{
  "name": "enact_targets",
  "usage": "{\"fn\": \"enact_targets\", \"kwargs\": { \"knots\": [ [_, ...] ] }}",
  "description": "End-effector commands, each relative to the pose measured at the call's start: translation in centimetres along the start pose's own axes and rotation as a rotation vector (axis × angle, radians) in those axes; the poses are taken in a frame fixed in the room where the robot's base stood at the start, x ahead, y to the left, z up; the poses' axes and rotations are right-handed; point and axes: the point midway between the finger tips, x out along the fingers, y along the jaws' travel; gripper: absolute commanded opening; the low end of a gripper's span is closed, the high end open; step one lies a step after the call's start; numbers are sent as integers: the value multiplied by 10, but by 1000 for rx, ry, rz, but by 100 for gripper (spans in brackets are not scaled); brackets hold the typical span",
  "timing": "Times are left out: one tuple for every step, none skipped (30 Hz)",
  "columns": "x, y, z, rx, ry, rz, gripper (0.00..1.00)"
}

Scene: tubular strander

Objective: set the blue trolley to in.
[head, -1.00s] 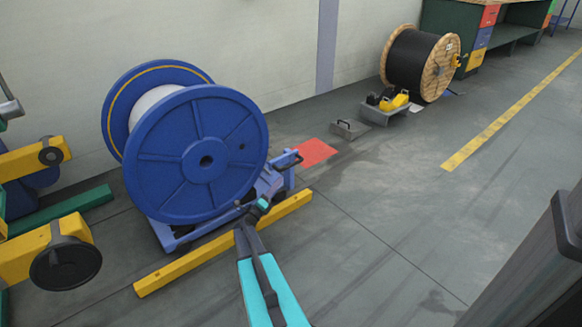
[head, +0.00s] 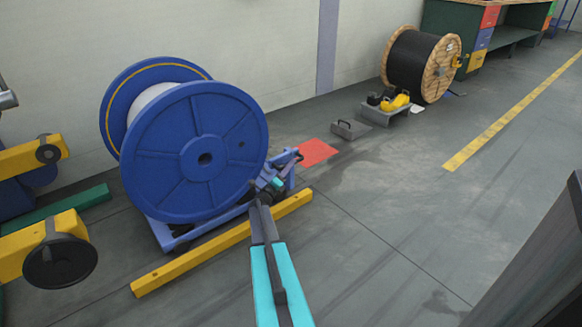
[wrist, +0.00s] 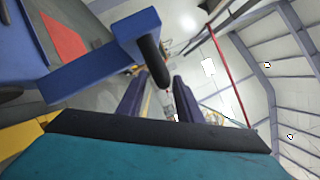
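The blue trolley (head: 205,222) stands on the floor under a big blue reel (head: 190,165) of white cable. Its upright frame with a dark handle bar (head: 292,161) is at its right end. My gripper (head: 273,184) is beside that frame, on its near side. In the wrist view the black handle (wrist: 152,62) on a blue bracket (wrist: 95,90) lies just ahead of my gripper (wrist: 159,88), in line with the gap between the two fingers. The fingers are apart, with nothing held between them. Whether the handle touches a finger cannot be told.
A yellow bar (head: 225,240) lies on the floor along the trolley's near side. A red floor patch (head: 315,152) is right of the trolley. Yellow machine arms (head: 40,245) stand at left. A wooden cable drum (head: 425,65) is at the back.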

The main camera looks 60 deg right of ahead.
Motion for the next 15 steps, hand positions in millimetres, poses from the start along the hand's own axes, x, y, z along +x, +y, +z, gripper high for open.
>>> {"fn": "enact_targets", "kwargs": {
  "knots": [
    [7,2,0,0,0,-1,32],
    [11,2,0,0,0,-1,32],
    [15,2,0,0,0,-1,32],
    [17,1,0,0,0,-1,32],
    [20,1,0,0,0,-1,32],
    [22,1,0,-1,0,-1,32],
    [24,1,0,-1,0,-1,32],
    [25,0,0,-1,0,-1,32],
    [26,0,0,-1,0,-1,32],
    [26,0,0,-1,0,0,32],
    [27,0,0,-1,0,0,32],
    [27,0,0,-1,0,0,32],
    [27,0,0,-1,0,0,32],
    [27,0,0,-1,0,0,32],
    [27,0,0,-1,0,0,32]
  ]
}}
